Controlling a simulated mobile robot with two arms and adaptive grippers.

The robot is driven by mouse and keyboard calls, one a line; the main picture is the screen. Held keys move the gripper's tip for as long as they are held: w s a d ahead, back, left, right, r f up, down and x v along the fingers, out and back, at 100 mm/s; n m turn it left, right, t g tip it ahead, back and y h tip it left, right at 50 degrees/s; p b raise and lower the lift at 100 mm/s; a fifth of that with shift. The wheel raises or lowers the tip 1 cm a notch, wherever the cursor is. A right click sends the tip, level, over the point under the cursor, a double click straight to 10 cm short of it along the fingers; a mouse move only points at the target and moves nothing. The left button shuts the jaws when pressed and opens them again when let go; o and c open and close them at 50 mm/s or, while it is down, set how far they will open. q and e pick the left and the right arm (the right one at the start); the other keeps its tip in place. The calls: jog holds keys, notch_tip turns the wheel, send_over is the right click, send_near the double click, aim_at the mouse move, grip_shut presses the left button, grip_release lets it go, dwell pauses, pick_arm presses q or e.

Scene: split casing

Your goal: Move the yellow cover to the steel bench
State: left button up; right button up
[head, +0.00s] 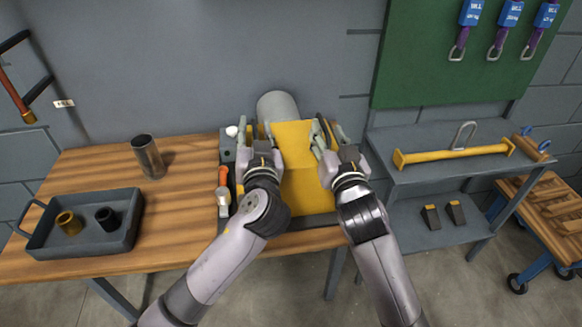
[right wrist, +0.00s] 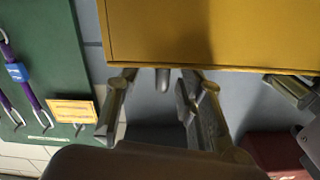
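The yellow cover (head: 293,143) sits on the wooden workbench in front of a grey cylinder, between my two grippers. Its flat yellow side and lower edge fill the top of the right wrist view (right wrist: 210,35). My left gripper (head: 256,130) is at the cover's left edge, its fingers spread. My right gripper (head: 326,133) is at the right edge, its fingers also apart. In the right wrist view my right fingers (right wrist: 160,95) reach up to the cover's edge, with a small grey peg between them. Contact is unclear. The steel bench (head: 386,151) stands at the right.
A yellow lifting bar with a grey shackle (head: 455,153) takes up much of the steel bench top. On the wooden workbench (head: 95,165) are a metal cylinder (head: 148,157) and a dark tray (head: 92,247) with two bushings. A wooden-topped cart (head: 545,205) stands far right.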

pick_arm(q)
jog(key=shift+c, duration=0.5)
pick_arm(e)
jog(key=shift+c, duration=0.5)
pick_arm(q)
grip_shut()
pick_arm(e)
grip_shut()
pick_arm(q)
jog(key=shift+a, duration=0.1)
pick_arm(e)
jog(key=shift+w+d, duration=0.1)
pick_arm(q)
jog(key=shift+w+r, duration=0.1)
jog(key=shift+r, duration=0.1)
pick_arm(e)
jog(key=shift+r, duration=0.2)
